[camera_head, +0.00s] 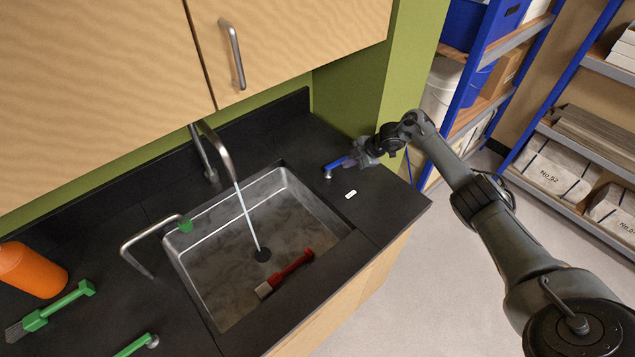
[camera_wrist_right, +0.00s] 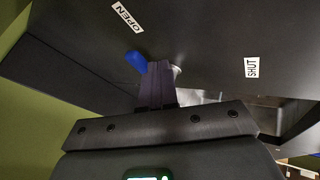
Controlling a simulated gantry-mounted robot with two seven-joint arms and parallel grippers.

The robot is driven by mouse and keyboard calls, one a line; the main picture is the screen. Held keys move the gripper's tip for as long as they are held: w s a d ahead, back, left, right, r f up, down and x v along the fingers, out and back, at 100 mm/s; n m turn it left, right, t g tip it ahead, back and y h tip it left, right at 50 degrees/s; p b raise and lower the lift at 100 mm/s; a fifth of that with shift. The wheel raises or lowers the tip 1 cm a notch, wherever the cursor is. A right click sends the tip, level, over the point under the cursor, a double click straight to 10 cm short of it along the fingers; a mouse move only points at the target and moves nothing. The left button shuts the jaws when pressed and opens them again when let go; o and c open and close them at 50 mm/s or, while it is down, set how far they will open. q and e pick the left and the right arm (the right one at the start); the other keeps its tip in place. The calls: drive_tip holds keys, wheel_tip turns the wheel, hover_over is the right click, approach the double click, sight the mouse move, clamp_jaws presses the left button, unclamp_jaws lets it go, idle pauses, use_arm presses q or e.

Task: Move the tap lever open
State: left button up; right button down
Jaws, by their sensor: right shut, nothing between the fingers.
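The blue tap lever (camera_head: 338,163) sits on the black counter right of the sink, on a small metal pivot. In the right wrist view the blue lever (camera_wrist_right: 136,61) shows just beyond my fingers, partly hidden by them. An OPEN label (camera_wrist_right: 127,17) lies to its upper left and a SHUT label (camera_wrist_right: 252,67) to its right. The lever's visible end points to the OPEN side. My right gripper (camera_head: 354,160) is shut and empty, right by the lever; its fingers (camera_wrist_right: 158,68) overlap it, and I cannot tell whether they touch. My left gripper is out of view.
A pale water stream (camera_head: 245,212) runs from the curved spout (camera_head: 219,154) into the metal sink (camera_head: 205,280). A red brush (camera_head: 290,270) lies in the sink.

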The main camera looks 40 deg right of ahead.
drive_tip(key=shift+w+d, duration=0.25)
drive_tip(key=shift+d, duration=0.1)
drive_tip(key=shift+f, duration=0.1)
idle(0.4)
drive_tip(key=shift+s, duration=0.15)
drive_tip(key=s+p, duration=0.3)
drive_tip(key=shift+a+r, duration=0.2)
drive_tip(key=shift+r, duration=0.15)
drive_tip(key=shift+s+d+r, duration=0.1)
drive_tip(key=shift+s+d, duration=0.1)
drive_tip(key=shift+s, duration=0.25)
drive_tip(key=shift+s+d+r, duration=0.1)
drive_tip(key=shift+s+d, duration=0.05)
drive_tip(key=shift+s, duration=0.3)
drive_tip(key=d+v, duration=0.1)
drive_tip(key=v, duration=0.7)
drive_tip(key=shift+w+r+b, duration=0.25)
drive_tip(key=shift+r+b, duration=0.05)
drive_tip(key=shift+b, duration=0.15)
